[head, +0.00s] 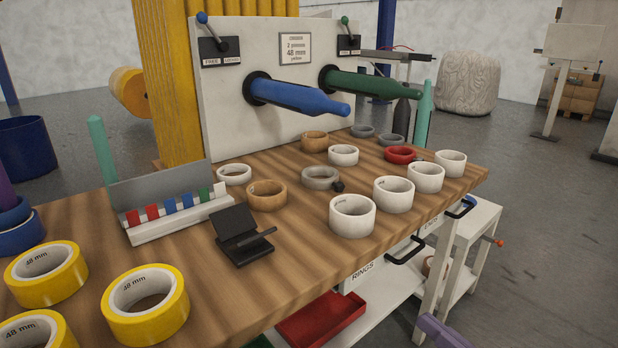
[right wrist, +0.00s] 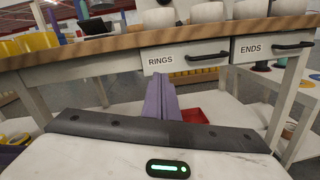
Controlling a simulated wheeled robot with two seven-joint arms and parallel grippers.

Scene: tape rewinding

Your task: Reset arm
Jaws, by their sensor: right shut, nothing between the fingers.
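My right gripper (head: 442,331) shows only as a purple tip at the bottom edge of the head view, right of the red tray and below the tabletop. In the right wrist view the purple fingers (right wrist: 160,98) are pressed together with nothing between them. They point towards the front of the wooden table (head: 300,262), below its edge and near the drawer marked RINGS (right wrist: 185,58). They appear apart from the drawer front. I cannot make out my left gripper in either view.
Yellow tape rolls (head: 146,304), white rings (head: 352,215) and a black stand (head: 243,237) are on the table. Blue (head: 298,96) and green (head: 356,84) spindles stick out from the back panel. Drawer handles (head: 405,251) protrude in front, above a red tray (head: 320,318).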

